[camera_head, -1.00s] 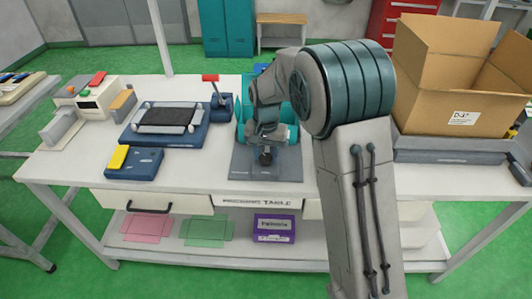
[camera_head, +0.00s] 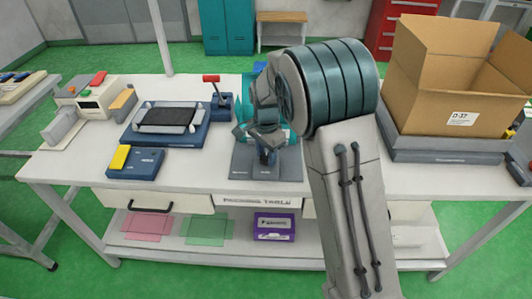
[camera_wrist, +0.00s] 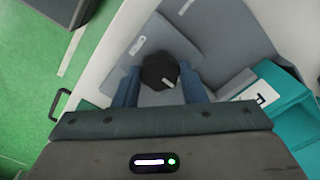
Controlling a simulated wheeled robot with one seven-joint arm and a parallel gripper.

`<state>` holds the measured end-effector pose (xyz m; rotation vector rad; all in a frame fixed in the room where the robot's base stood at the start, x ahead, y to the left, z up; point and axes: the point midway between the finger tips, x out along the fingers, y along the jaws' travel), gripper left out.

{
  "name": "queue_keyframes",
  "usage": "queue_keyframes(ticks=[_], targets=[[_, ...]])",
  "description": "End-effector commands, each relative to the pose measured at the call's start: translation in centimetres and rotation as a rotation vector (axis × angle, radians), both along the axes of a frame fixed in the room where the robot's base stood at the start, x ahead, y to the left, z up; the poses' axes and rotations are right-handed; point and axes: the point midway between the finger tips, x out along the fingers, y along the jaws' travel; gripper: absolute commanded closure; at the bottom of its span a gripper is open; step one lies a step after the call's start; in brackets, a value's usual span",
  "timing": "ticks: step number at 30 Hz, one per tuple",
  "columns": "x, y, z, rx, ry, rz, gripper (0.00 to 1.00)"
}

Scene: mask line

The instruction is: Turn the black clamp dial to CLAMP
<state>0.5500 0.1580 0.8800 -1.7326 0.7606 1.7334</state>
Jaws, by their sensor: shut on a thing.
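The black clamp dial (camera_wrist: 159,70) sits on a grey base plate in the wrist view, between my two blue fingers. My gripper (camera_wrist: 160,84) is shut on the dial. In the head view my gripper (camera_head: 267,155) points down at the grey plate (camera_head: 250,173) of the fixture, and the dial there is mostly hidden by the gripper. A small white label (camera_wrist: 137,45) lies on the plate beside the dial; its lettering is too small to read. Teal parts of the fixture (camera_wrist: 280,97) stand to the right in the wrist view.
A blue device with a red-handled lever (camera_head: 219,103) stands left of the fixture. Further left are a dark tray (camera_head: 165,121) and a blue box with a yellow button (camera_head: 120,157). An open cardboard box (camera_head: 440,92) stands at right. The table's front edge is close.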

Motion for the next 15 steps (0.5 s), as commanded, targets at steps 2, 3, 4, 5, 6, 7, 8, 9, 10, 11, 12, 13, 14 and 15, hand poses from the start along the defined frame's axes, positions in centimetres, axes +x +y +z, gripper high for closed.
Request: queue_keyframes(ticks=[2,3,4,5,6,7,8,9,10,11,12,13,14,15], targets=[[0.17,-0.02,0.20,0.001,-0.006,-0.007,0.85],[0.18,-0.03,0.20,0.001,-0.006,-0.009,0.85],[0.18,-0.03,0.19,0.001,-0.006,-0.010,0.85],[0.18,-0.03,0.19,0.001,-0.006,-0.010,0.85],[0.18,-0.03,0.19,0.001,-0.006,-0.011,0.85],[0.18,-0.03,0.19,0.001,-0.006,-0.011,0.85],[0.18,-0.03,0.19,0.001,-0.006,-0.010,0.85],[0.18,-0.03,0.19,0.001,-0.006,-0.010,0.85],[0.18,-0.03,0.19,0.001,-0.006,-0.010,0.85],[0.18,-0.03,0.19,0.001,-0.006,-0.010,0.85],[0.18,-0.03,0.19,0.001,-0.006,-0.010,0.85],[0.18,-0.04,0.19,0.001,-0.006,-0.010,0.85],[0.18,-0.03,0.19,0.001,-0.006,-0.010,0.54],[0.17,-0.04,0.19,0.001,-0.006,-0.010,0.43]])
